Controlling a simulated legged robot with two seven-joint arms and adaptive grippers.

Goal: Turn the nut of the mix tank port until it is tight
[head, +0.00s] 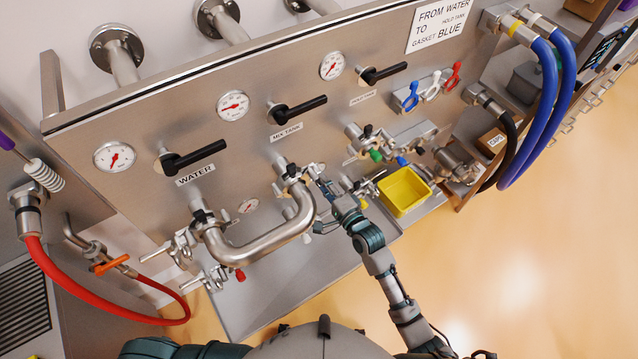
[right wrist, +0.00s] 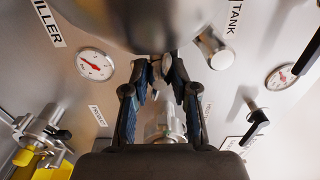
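The mix tank port (head: 288,172) is on the steel panel below the MIX TANK label. One end of a U-shaped steel pipe (head: 270,250) meets it at a clamp. The nut (head: 314,171) is at the right side of that clamp. My right gripper (head: 322,186) reaches up to it from below right. In the right wrist view, its fingers (right wrist: 160,75) close in from both sides on a small metal piece, which looks like the nut. The fingertips partly hide it. My left gripper is not in view.
The pipe's other end meets the WATER port, with a clamp (head: 180,245) hanging open beside it. A yellow bin (head: 404,191) stands right of my right gripper. Black valve handles (head: 298,108) stick out above. A red hose (head: 90,305) and blue hoses (head: 548,110) flank the panel.

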